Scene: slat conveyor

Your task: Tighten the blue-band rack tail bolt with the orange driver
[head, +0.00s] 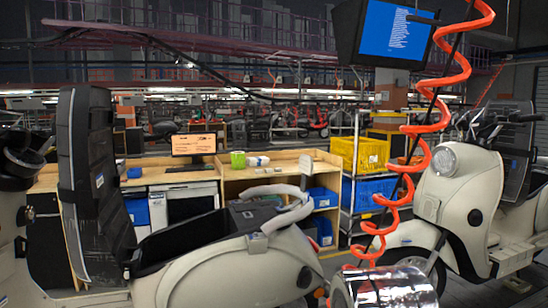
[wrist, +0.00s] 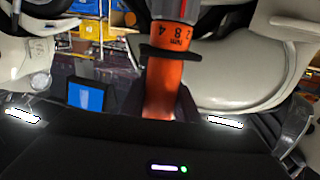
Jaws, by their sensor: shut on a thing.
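The orange driver (wrist: 166,75) stands between the dark fingers of my gripper (wrist: 160,104) in the wrist view. It has a black ring and printed marks, and a grey and red part beyond. My gripper is shut on it. In the head view the near cream scooter (head: 235,268) has a pale rack rail (head: 290,207) at its tail. I cannot make out a blue band or the bolt. The gripper cannot be made out in the head view, and the driver's tip is not clear in the wrist view.
An orange coiled hose (head: 409,160) hangs right of the near scooter. A second cream scooter (head: 455,190) stands at the right. A blue-screen monitor (head: 393,30) hangs above. Behind are a wooden bench (head: 270,172) and yellow crates (head: 360,154) on a cart.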

